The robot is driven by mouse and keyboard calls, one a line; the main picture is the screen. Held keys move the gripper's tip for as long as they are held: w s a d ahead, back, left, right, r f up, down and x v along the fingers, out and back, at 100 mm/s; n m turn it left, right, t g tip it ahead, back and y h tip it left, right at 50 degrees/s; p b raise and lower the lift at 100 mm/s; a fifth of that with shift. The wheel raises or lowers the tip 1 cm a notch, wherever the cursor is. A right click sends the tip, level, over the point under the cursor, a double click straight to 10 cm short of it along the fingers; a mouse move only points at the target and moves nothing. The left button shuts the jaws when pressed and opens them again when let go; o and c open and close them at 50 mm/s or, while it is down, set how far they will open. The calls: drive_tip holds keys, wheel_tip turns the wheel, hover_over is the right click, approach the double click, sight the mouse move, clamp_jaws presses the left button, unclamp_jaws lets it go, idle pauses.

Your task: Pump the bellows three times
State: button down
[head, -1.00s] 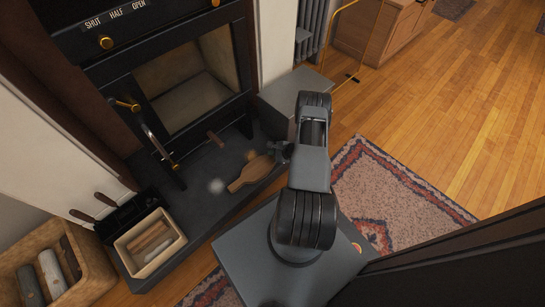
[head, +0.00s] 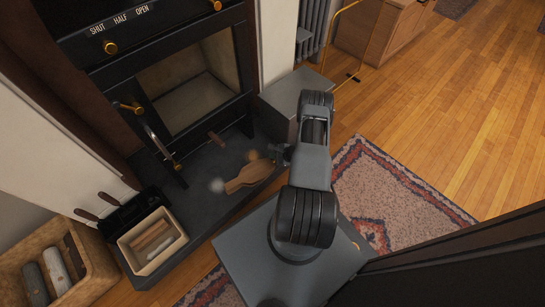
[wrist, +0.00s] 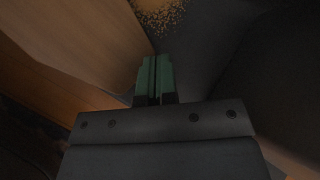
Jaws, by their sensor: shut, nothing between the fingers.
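The wooden bellows (head: 248,177) lie on the dark hearth in front of the stove, with the narrow end toward the lower left. My gripper (head: 277,153) is at the wide far end of the bellows, low over the hearth. In the wrist view its green-tinted fingers (wrist: 155,80) are closed together with nothing between them. A brown wooden surface, likely the bellows (wrist: 75,50), fills the left of that view, beside the fingers. Whether the fingers touch it I cannot tell.
The black stove (head: 190,85) stands behind the hearth (head: 205,165). An orange-brown patch shows in the wrist view (wrist: 160,14). A wooden box (head: 150,240) with sticks and a log basket (head: 95,275) are at lower left. A patterned rug (head: 390,190) lies at right.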

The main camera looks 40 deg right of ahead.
drive_tip(key=shift+w+d+r+p, duration=0.15)
drive_tip(key=shift+r+p, duration=0.35)
drive_tip(key=shift+r, duration=0.35)
drive_tip(key=shift+s+d+r+p, duration=0.1)
drive_tip(key=shift+d+r+p, duration=0.1)
drive_tip(key=shift+r+p, duration=0.5)
drive_tip(key=shift+w+d+r+p, duration=0.15)
drive_tip(key=shift+r+p, duration=0.2)
drive_tip(key=shift+r, duration=0.65)
drive_tip(key=shift+s, duration=0.1)
idle(0.5)
